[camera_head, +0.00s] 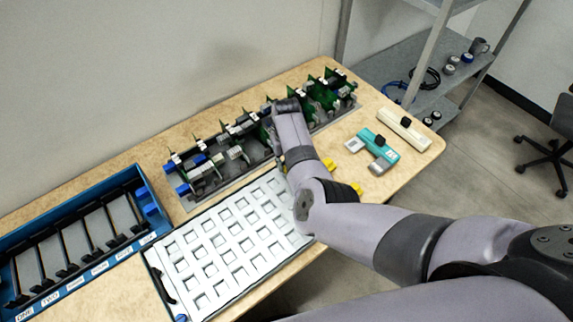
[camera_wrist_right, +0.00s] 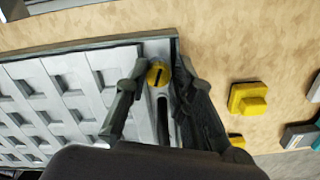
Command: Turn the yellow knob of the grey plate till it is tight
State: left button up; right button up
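The grey plate with rows of square pockets (camera_head: 158,258) lies at the front of the table; it also shows in the right wrist view (camera_wrist_right: 72,60). Its yellow knob (camera_wrist_right: 158,73), round with a dark slot, sits near the plate's corner in the right wrist view. In the head view my right arm hides the knob. My right gripper (camera_wrist_right: 156,88) points down over this corner. Its fingers are apart, one on either side of the knob in the picture. I cannot tell whether they touch it. My left gripper is not in view.
A long rack of green circuit boards (camera_head: 235,152) stands behind the plate. A blue slotted tray (camera_head: 62,212) is at the left. Yellow blocks (camera_wrist_right: 248,98), a teal device (camera_head: 373,148) and a cream device (camera_head: 404,128) lie to the right. Bare table separates them.

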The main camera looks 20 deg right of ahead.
jog(key=o, duration=0.4)
jog(key=shift+s, duration=0.15)
jog(key=shift+f, duration=0.1)
